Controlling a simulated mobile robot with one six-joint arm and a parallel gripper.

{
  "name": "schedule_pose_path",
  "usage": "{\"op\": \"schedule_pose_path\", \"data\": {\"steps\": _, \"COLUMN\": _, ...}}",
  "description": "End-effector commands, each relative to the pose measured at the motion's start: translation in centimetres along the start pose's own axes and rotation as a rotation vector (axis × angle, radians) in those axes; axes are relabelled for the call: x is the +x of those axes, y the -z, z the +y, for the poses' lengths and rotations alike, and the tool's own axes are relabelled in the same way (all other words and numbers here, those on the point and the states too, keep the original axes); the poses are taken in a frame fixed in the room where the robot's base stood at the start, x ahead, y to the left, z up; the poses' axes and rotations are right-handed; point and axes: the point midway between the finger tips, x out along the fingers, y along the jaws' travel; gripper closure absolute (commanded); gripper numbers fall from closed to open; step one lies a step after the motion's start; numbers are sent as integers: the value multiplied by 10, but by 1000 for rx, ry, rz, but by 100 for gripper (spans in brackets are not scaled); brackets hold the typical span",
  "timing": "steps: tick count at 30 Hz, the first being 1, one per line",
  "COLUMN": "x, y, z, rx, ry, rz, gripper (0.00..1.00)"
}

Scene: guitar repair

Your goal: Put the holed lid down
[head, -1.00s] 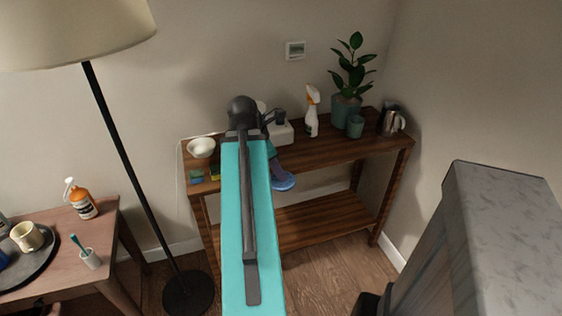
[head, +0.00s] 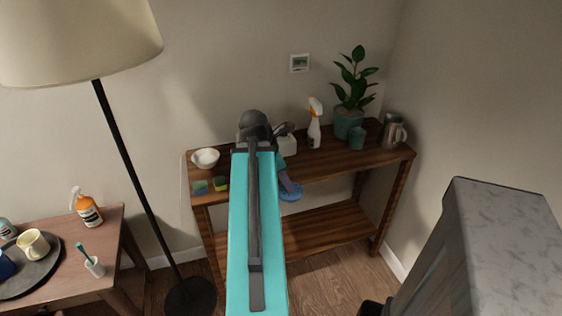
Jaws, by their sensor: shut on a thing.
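My gripper (head: 289,184) hangs at the far end of my teal arm, in front of the front edge of the wooden shelf unit's top board. It is small and partly hidden by the arm. A blue round, flat thing (head: 291,194), which looks like the holed lid, is at its tip, and the gripper is shut on it. The lid is held in the air below the top board's level in the picture, apart from any surface as far as I can tell. Its hole cannot be made out.
The shelf unit (head: 345,165) bears a white bowl (head: 205,158), two sponges (head: 221,184), a spray bottle (head: 314,130), a potted plant (head: 349,122), a teal cup (head: 357,138) and a metal jug (head: 393,132). Its lower board (head: 330,225) looks bare. A floor lamp (head: 130,160) stands left.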

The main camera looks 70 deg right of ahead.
Motion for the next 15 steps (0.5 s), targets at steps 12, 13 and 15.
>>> {"op": "schedule_pose_path", "data": {"steps": 12, "x": -2, "y": -3, "z": 10, "rx": -1, "ry": 1, "rz": 0, "gripper": 100}}
{"op": "schedule_pose_path", "data": {"steps": 13, "x": -3, "y": -3, "z": 10, "rx": -1, "ry": 1, "rz": 0, "gripper": 100}}
{"op": "schedule_pose_path", "data": {"steps": 15, "x": -2, "y": -3, "z": 12, "rx": -1, "ry": 0, "rz": 0, "gripper": 100}}
